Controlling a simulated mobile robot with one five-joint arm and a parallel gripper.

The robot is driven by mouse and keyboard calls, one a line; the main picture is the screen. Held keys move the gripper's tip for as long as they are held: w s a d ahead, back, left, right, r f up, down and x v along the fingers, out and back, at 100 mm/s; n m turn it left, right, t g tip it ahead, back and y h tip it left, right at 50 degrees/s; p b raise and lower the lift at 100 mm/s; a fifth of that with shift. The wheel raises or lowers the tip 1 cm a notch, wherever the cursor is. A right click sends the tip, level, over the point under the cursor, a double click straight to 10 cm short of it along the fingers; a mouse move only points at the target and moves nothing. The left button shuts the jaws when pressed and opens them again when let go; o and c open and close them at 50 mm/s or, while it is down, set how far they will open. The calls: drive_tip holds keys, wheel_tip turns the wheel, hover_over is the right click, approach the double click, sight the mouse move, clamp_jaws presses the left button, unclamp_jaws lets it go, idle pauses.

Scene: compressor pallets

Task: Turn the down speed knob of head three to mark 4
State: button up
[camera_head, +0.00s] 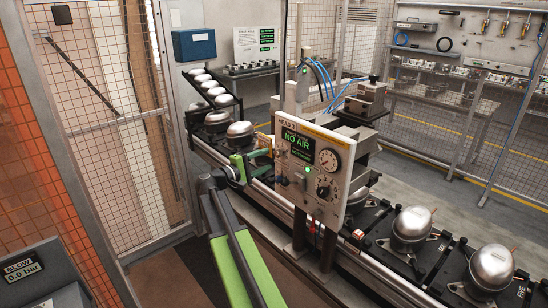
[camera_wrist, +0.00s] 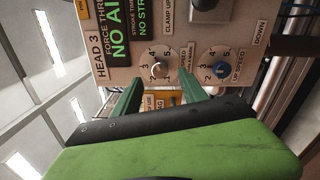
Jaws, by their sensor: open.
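The head three panel (camera_head: 312,170) is a pale upright plate with a screen reading NO AIR; it also shows, turned sideways, in the wrist view (camera_wrist: 143,52). In the wrist view a pale knob (camera_wrist: 157,70) sits on a numbered dial; its label ends in SPEED and is partly hidden. I cannot tell the pale knob's exact mark. In the head view my gripper (camera_head: 258,154) is left of the panel.
Silver compressors (camera_head: 412,224) stand on dark pallets along the conveyor at the right, more at the left (camera_head: 240,130). Mesh fencing (camera_head: 90,90) closes off the left. A grey box reading BLOW 0.0 bar (camera_head: 35,280) is at bottom left.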

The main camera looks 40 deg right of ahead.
drive_tip(key=a, duration=1.1)
drive_tip(key=shift+w+a, duration=0.35)
drive_tip(key=shift+w, duration=0.05)
